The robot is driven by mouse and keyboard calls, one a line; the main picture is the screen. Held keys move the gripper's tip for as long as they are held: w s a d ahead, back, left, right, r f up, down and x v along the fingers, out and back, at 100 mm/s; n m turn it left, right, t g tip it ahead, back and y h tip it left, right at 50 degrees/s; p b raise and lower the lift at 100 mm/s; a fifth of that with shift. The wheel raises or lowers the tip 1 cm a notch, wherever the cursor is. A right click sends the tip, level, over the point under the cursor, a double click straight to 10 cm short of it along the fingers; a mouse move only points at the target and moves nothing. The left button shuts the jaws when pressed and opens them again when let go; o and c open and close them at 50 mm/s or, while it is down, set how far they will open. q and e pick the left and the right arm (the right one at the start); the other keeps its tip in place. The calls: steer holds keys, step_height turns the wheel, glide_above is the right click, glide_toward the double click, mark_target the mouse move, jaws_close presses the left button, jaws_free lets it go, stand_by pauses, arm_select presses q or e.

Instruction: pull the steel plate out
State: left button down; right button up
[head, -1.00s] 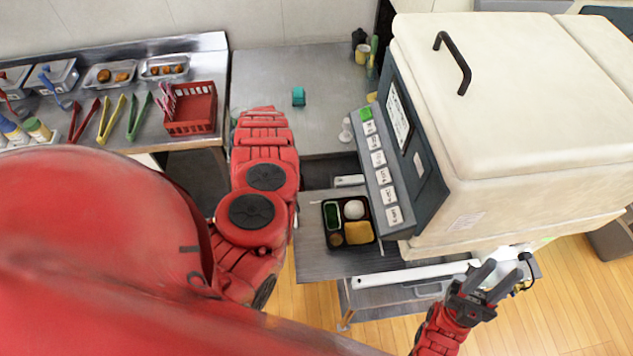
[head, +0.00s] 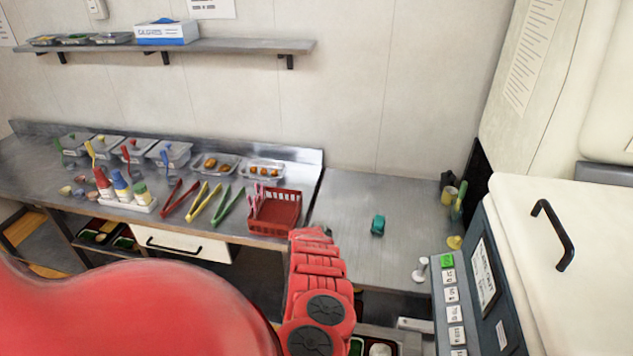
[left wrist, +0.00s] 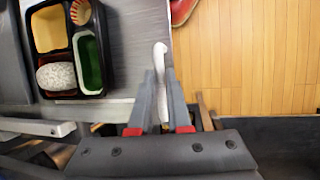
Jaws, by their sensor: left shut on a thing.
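The steel plate (left wrist: 128,40) shows in the left wrist view as a grey sheet with a black bento tray (left wrist: 107,60) on it. The tray holds a yellow piece, a white speckled piece and green food. A white handle (left wrist: 160,62) stands at the plate's right edge. My left gripper (left wrist: 160,80) is shut on this handle, with a grey finger on each side. In the head view my left gripper is hidden, and only part of its red arm shows. The plate and tray are mostly cut off at the bottom there. My right gripper is out of view.
A large cream machine with a label panel (head: 455,310) stands at the right in the head view. A steel counter (head: 350,215) holds a small teal item (head: 378,225). A red basket (head: 275,212), tongs and bottles are at the left. Wooden floor (left wrist: 240,60) lies beside the plate.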

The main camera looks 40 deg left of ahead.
arm_select(q)
steer(key=c, duration=0.9)
jaws_free()
steer(key=shift+o, duration=0.2)
steer(key=b+v, duration=0.5)
steer(key=v, duration=1.2)
steer(key=shift+a, duration=0.2)
steer(key=shift+r, duration=0.2)
